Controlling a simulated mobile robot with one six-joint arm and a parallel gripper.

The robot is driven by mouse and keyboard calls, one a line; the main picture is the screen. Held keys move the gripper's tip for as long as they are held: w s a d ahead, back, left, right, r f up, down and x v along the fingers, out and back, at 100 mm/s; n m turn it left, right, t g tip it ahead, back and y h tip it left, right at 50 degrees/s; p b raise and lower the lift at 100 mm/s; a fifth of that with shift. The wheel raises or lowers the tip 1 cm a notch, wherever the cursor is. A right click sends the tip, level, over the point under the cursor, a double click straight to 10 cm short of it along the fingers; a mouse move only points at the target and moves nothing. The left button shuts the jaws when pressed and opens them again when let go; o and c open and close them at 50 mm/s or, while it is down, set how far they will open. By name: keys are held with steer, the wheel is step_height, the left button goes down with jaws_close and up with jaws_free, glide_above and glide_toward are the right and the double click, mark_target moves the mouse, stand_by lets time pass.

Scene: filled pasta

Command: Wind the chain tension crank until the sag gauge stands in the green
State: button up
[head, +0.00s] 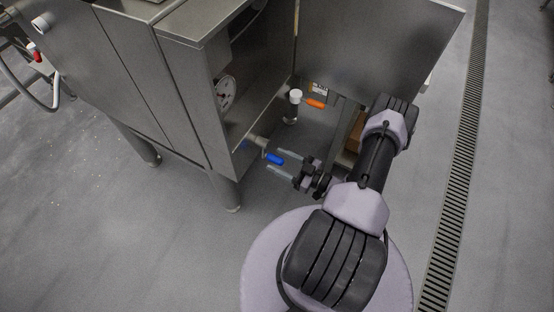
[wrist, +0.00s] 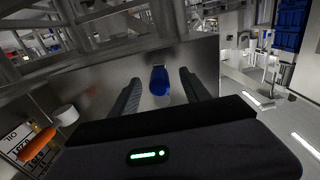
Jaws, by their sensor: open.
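A blue-handled crank or lever (head: 274,159) sticks out low from the steel machine, on a metal stub. My gripper (head: 279,163) is open at the blue handle. In the wrist view the blue handle (wrist: 159,80) shows between the two spread fingers (wrist: 160,77), with gaps on both sides. It is not gripped. No label shows which handle is the chain tension crank.
An orange handle (head: 316,103) and a white-capped post (head: 295,95) stand behind the blue handle; the orange handle (wrist: 36,145) also shows in the wrist view. An open steel door panel (head: 375,45) hangs above. A machine leg (head: 226,190) is at left. A floor drain (head: 462,160) runs right.

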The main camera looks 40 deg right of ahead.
steer(key=v, duration=0.8)
steer(key=w+a+r+n+g+y, duration=0.15)
steer(key=a+r+n+g, duration=0.3)
steer(key=r+n, duration=0.5)
steer(key=w+a+r+n+g, duration=0.2)
steer(key=a+r+n+g, duration=0.4)
steer(key=n, duration=0.7)
steer(key=w+a+r+n+g+y, duration=0.1)
steer(key=w+a+r+n+g, duration=0.2)
steer(key=r+n, duration=0.8)
steer(key=s+a+r+n+t+h, duration=0.1)
steer(key=s+a+r+n+h, duration=0.2)
steer(key=n, duration=1.2)
steer(key=s+a+r+n+t+h, duration=0.1)
steer(key=s+a+r+n+h, duration=0.3)
steer(key=n, duration=1)
steer(key=s+a+r, duration=0.2)
steer(key=a+r, duration=0.2)
steer(key=r, duration=0.2)
steer(key=shift+s+a+r+n+t, duration=0.25)
steer(key=shift+s+n+t, duration=0.1)
steer(key=shift+s, duration=0.05)
